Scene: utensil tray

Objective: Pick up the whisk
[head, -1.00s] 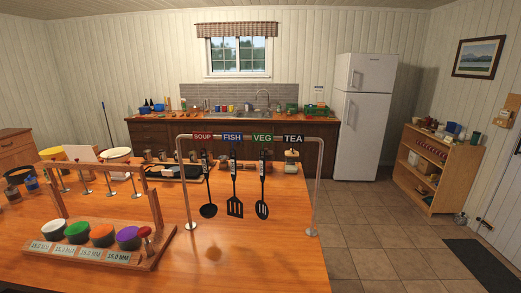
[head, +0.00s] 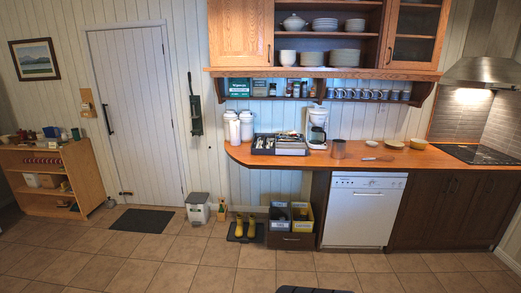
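A dark utensil tray (head: 262,151) sits on the wooden counter (head: 345,158), left of a white coffee maker (head: 317,126). Several light and metallic utensils lie in its compartments, too small to tell apart. I cannot make out a whisk for certain in this view. Neither of my grippers is in view.
White canisters (head: 246,128) stand left of the tray. A metal cup (head: 338,149) and bowls (head: 394,144) stand to the right. A dishwasher (head: 362,210) is below the counter. Yellow boots (head: 245,228) and crates (head: 301,216) stand below the tray. The tiled floor in front is clear.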

